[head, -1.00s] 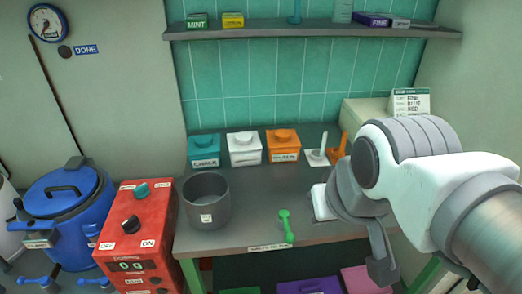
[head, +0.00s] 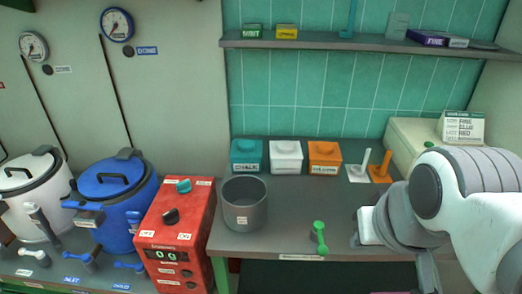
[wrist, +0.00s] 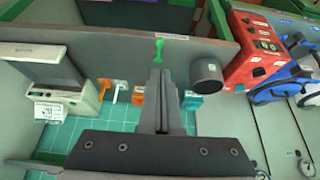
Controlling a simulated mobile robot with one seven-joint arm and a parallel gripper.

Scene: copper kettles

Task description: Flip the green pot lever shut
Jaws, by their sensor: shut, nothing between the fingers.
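No green pot and no lever on one can be made out in either view. My gripper (wrist: 158,72) is shut and empty in the wrist view, its fingers pointing up the picture toward a green scoop-like tool (wrist: 159,45). In the head view my arm is at the right over the table, and the fingers cannot be made out. The pots I see there are a blue pot (head: 118,190) with a black lid handle and a white pot (head: 30,190). Blue levers (head: 128,265) and a white lever (head: 35,254) stick out low in front of them.
A red box (head: 190,225) with knobs stands between the blue pot and the grey table (head: 280,240). On the table are a grey cup (head: 244,212), the green tool (head: 319,238) and teal, white and orange boxes (head: 324,158). A shelf (head: 300,43) runs above.

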